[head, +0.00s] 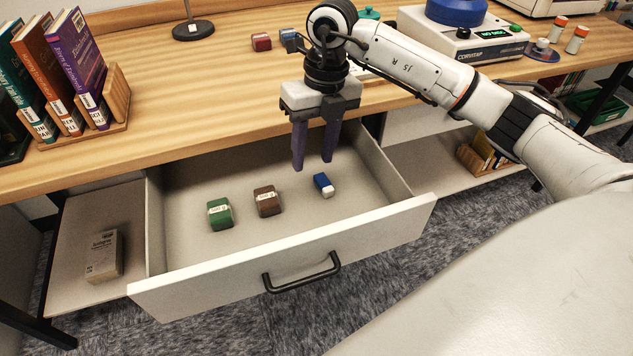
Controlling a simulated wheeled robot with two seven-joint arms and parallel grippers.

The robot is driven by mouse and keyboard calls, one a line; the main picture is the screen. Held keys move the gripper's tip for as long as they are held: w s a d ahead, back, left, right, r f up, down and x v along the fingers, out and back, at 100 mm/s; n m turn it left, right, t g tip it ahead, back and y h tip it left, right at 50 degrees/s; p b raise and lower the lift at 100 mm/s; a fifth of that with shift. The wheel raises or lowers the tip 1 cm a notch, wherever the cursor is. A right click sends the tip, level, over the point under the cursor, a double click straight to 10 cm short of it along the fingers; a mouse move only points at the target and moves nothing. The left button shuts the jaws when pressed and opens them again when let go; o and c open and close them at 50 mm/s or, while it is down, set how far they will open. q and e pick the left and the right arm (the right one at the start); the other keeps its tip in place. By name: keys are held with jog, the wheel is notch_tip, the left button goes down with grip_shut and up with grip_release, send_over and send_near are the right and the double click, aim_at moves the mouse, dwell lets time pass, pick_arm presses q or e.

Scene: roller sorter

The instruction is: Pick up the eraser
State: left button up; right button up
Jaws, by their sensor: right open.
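The eraser (324,185) is a small block with a blue sleeve and a white end. It lies on the floor of the open drawer (290,259), toward the right side. My right gripper (313,164) points down over the drawer, with its two dark fingers apart and nothing between them. The fingertips appear just above and slightly left of the eraser in the picture, apart from it. The exact height gap cannot be told. My left gripper is not in view.
A green block (220,214) and a brown block (267,201) with labels lie left of the eraser in the drawer. The drawer walls and the desk edge (190,150) surround the space. Books (72,60) stand at the desk's left; a scale (465,35) stands at the back right.

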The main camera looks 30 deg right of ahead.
jog(key=d+h, duration=0.1)
jog(key=d, duration=0.3)
send_over(324, 182)
jog(key=shift+m, duration=0.3)
jog(key=f, duration=0.4)
jog(key=shift+s+d, duration=0.35)
jog(key=shift+w+a+f, duration=0.15)
jog(key=shift+a+f, duration=0.05)
jog(key=shift+f, duration=1.2)
jog(key=shift+w+a+f, duration=0.15)
jog(key=shift+f, duration=1.2)
grip_shut()
notch_tip(324, 182, up, 10)
